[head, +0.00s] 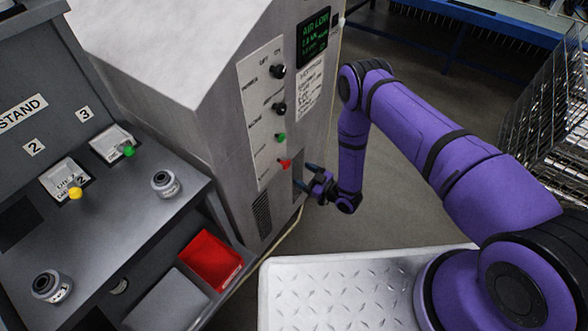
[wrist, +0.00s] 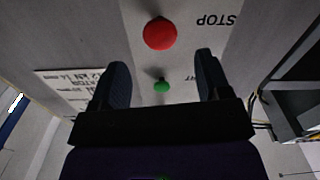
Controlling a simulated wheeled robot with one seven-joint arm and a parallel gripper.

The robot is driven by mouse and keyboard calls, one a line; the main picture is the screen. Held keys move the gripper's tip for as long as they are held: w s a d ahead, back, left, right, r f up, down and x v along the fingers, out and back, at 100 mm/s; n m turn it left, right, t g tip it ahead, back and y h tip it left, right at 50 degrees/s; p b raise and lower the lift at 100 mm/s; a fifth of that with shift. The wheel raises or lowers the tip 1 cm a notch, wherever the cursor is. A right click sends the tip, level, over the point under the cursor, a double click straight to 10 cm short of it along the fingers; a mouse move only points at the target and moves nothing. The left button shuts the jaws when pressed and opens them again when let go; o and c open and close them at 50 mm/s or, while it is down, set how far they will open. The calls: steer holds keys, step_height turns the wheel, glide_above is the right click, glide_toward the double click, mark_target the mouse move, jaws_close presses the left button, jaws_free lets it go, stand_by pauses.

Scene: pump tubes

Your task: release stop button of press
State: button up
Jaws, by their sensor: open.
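The press is a grey cabinet (head: 215,120) with a pale control panel (head: 262,100) on its side. Its red stop button (head: 284,164) is the lowest control, below a green button (head: 281,137). In the wrist view the red button (wrist: 160,33) shows close, beside upside-down "STOP" lettering (wrist: 217,20). The green button (wrist: 161,86) shows between my fingers. My gripper (head: 306,176) is open and empty, just right of the red button in the head view. In the wrist view my gripper (wrist: 161,68) has a finger on each side, with the red button beyond the tips. I see no contact.
Two black knobs (head: 279,71) and a green-lit display (head: 313,36) are higher on the press. A grey console (head: 110,190) with yellow and green switches stands at left, above a red bin (head: 211,260). A tread-plate surface (head: 340,290) is in front. A wire rack (head: 550,110) is at right.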

steer(key=shift+v, duration=2.05)
